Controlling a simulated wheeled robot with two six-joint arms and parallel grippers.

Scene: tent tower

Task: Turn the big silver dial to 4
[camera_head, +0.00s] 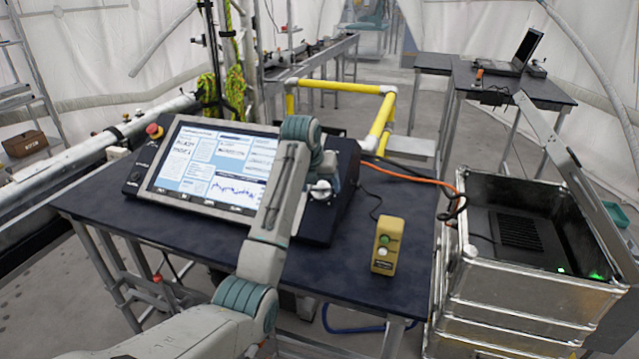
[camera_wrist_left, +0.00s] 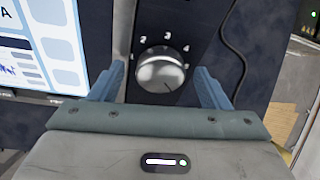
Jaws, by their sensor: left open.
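The big silver dial (camera_wrist_left: 160,70) sits on the dark console panel, with small numerals around its upper rim; 2, 3 and 4 are readable in the left wrist view. It also shows in the head view (camera_head: 320,191), right of the screen, partly behind my left arm. I cannot clearly tell which number it points to. My left gripper (camera_wrist_left: 160,84) is open, with one blue-grey finger on each side of the dial and visible gaps between. In the head view my left arm reaches over the console and largely hides the fingers. My right gripper is not in view.
The console's lit screen (camera_head: 213,165) is left of the dial, with a red button (camera_head: 154,131) at its corner. A yellow button box (camera_head: 387,246) stands on the dark table (camera_head: 345,268). Cables run right towards an open metal case (camera_head: 530,283).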

